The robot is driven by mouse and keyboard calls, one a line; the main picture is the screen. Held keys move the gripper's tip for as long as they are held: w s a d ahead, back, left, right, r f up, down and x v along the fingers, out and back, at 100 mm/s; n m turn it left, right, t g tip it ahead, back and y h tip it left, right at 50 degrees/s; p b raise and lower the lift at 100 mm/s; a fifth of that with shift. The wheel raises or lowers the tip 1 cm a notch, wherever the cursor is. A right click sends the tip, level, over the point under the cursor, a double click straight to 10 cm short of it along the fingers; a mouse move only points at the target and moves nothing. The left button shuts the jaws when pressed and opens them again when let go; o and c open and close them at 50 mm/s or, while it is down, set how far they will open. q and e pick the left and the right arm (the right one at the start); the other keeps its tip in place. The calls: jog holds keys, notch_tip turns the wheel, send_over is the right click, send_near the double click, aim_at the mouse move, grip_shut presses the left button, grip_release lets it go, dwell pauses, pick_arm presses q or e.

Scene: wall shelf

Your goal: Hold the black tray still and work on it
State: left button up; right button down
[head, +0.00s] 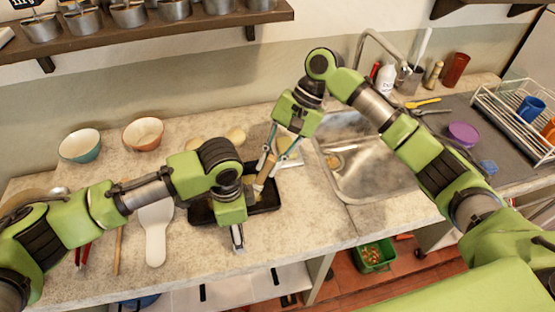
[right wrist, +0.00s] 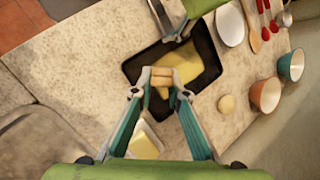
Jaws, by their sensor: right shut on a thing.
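The black tray (head: 269,197) lies on the counter, partly hidden by my left arm. In the right wrist view the tray (right wrist: 207,58) shows a flat yellow piece (right wrist: 186,66) inside. My right gripper (head: 268,166) is above the tray, shut on a wooden-handled tool (head: 262,179). In the right wrist view the tool's wooden end (right wrist: 161,77) sits between the fingertips, over the yellow piece; its lower end is hard to make out. My left gripper (head: 238,238) points down at the tray's near edge. Whether its fingers grip the rim is unclear.
A small white dish with a yellow block (right wrist: 144,143) stands beside the tray. Two bowls (head: 80,145) (head: 143,134) are at the back left. A white board (head: 156,230) lies left of the tray. The sink (head: 365,160) is on the right. The counter's front is clear.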

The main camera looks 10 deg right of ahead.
jog(key=a, duration=1.3)
dwell(0.9)
jog(key=shift+w+r, duration=0.1)
jog(key=shift+r, duration=2.9)
notch_tip(320, 180, up, 3)
jog(key=shift+f, duration=0.15)
notch_tip(320, 180, down, 7)
jog(key=shift+f, duration=0.2)
